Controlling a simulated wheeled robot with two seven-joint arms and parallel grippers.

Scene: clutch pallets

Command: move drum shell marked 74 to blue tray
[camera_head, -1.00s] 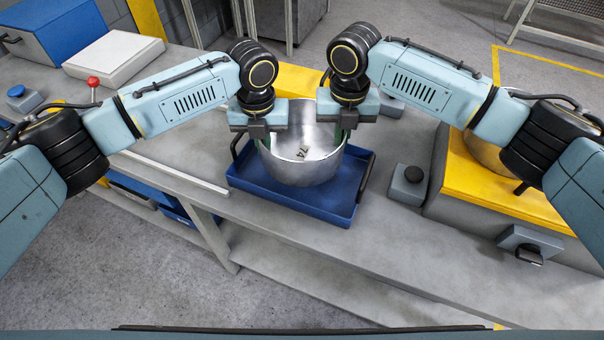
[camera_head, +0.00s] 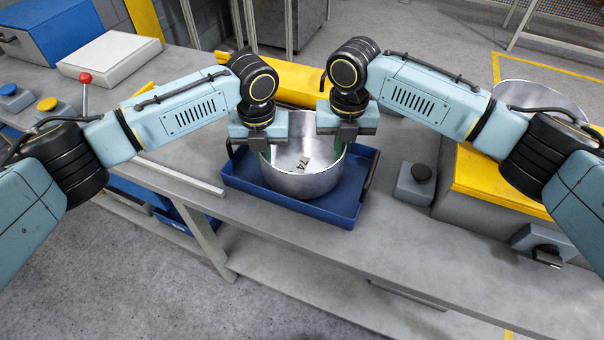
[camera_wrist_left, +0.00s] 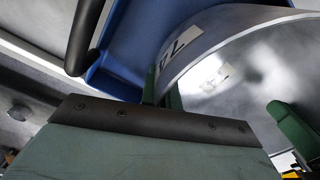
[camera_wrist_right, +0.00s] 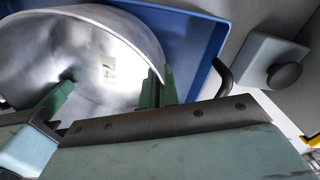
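The drum shell marked 74 (camera_head: 292,184) is an open silver cylinder inside the outline of the blue tray (camera_head: 340,213), upright. I cannot tell whether its base touches the tray floor. A 74 label shows on its inner side; another shows outside in the left wrist view (camera_wrist_left: 198,55). My left gripper (camera_head: 263,150) is shut on the shell's left rim. My right gripper (camera_head: 342,150) is shut on its right rim; in the right wrist view its green fingers (camera_wrist_right: 159,88) straddle the wall. The tray's back is mostly hidden.
A yellow block (camera_head: 290,85) lies behind the tray. A grey box with a black knob (camera_head: 415,184) stands just right of it. A yellow-topped stand (camera_head: 490,180) with another silver shell (camera_head: 535,94) is further right. A pale rail (camera_head: 180,174) lies left of the tray.

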